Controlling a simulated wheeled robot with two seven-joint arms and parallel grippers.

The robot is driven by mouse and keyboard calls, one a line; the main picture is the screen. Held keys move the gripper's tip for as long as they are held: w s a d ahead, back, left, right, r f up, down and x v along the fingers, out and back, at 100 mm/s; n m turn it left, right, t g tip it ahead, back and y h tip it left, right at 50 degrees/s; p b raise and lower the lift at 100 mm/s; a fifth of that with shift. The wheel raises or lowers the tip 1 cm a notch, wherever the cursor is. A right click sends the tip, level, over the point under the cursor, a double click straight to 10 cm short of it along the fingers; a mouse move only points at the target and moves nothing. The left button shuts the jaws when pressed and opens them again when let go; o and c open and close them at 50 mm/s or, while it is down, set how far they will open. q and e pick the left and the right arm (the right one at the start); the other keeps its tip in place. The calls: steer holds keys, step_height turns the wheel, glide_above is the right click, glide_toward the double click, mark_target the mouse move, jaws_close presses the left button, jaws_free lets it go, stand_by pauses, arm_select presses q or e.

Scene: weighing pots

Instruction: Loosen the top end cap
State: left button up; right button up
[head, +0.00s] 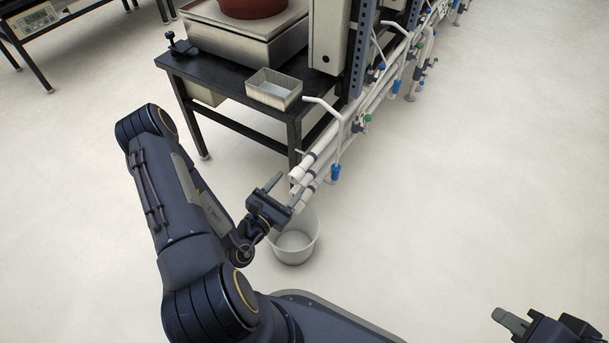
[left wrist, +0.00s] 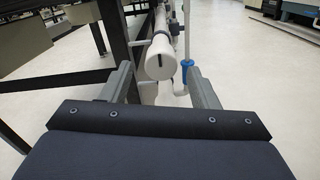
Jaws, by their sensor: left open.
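The top end cap (head: 297,175) is a white round cap on the near end of the upper white pipe. In the left wrist view the cap (left wrist: 160,62) faces me with a dark slot, and it appears between my finger tips but beyond them. A lower pipe end (left wrist: 166,96) shows beneath it. My left gripper (head: 286,189) is open and empty, just short of the pipe ends; I see no contact. My right gripper (head: 507,320) is at the lower right edge, away from the pipes; whether its fingers are apart is unclear.
A white bucket (head: 307,235) stands on the floor below the pipe ends. A black table (head: 225,92) carries a scale with a red-brown pot (head: 252,8) and a small metal tray (head: 274,97). Blue-tipped taps (head: 335,172) hang along the pipes. The floor at right is clear.

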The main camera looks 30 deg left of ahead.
mark_target(301, 170)
arm_select(q)
steer(key=w, duration=0.2)
steer(key=w+b, duration=0.1)
steer(key=w, duration=0.3)
steer(key=shift+w+d+r+b, duration=0.1)
steer(key=shift+w+d+b, duration=0.2)
steer(key=shift+d+b, duration=0.05)
steer(key=c, duration=1)
steer(key=shift+o, duration=0.2)
steer(key=n+p, duration=1.5)
steer(key=n, duration=0.9)
steer(key=shift+n, duration=0.4)
